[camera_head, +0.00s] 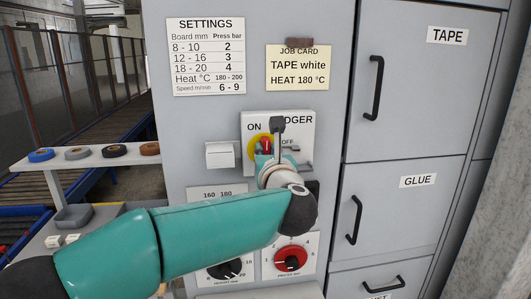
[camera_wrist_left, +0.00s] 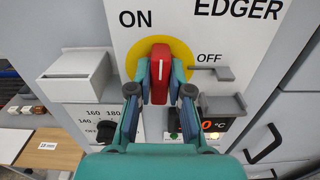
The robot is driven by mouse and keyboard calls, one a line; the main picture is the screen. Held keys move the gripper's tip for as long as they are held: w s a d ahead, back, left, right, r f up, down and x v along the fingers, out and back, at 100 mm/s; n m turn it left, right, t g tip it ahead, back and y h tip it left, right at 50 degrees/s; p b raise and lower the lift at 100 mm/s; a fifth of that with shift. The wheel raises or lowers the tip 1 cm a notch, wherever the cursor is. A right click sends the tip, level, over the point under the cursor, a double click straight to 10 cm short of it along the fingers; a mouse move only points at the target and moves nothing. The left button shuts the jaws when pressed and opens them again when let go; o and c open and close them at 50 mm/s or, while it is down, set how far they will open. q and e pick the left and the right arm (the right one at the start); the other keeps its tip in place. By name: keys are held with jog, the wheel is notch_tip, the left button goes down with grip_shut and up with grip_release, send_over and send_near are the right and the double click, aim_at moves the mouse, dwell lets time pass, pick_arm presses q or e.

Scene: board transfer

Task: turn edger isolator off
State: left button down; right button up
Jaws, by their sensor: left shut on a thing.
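The edger isolator is a red handle (camera_wrist_left: 160,73) on a yellow disc (camera_wrist_left: 183,53), on a white panel marked ON, EDGER and OFF. In the left wrist view the handle stands about upright, with ON above left and OFF to the right. My left gripper (camera_wrist_left: 160,92) is shut on the red handle, one finger on each side. In the head view the handle (camera_head: 265,144) and yellow disc (camera_head: 254,153) show partly behind my left gripper (camera_head: 266,160). My teal left arm comes in from the left and covers part of the panel. My right gripper is not in view.
A grey hasp (camera_wrist_left: 222,73) sticks out right of the disc, below OFF. A white box (camera_wrist_left: 76,76) juts out at the left. A red pressure dial (camera_head: 290,258) and dark dial (camera_head: 225,269) are below the arm. Drawers with handles stand at the right.

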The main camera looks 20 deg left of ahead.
pick_arm(q)
jog(key=m, duration=0.4)
jog(key=shift+d+b, duration=0.1)
jog(key=shift+b, duration=0.2)
jog(key=m, duration=0.3)
jog(key=shift+w+f+m, duration=0.1)
jog(key=shift+m, duration=0.2)
jog(key=m+p, duration=0.1)
jog(key=m, duration=0.2)
jog(key=m+p, duration=0.1)
jog(key=m, duration=0.2)
jog(key=m+p, duration=0.1)
jog(key=m, duration=0.2)
jog(key=shift+d+f+m, duration=0.2)
jog(key=shift+f+m, duration=0.1)
jog(key=shift+m, duration=0.1)
jog(key=shift+f, duration=0.1)
jog(key=c, duration=1.1)
grip_release()
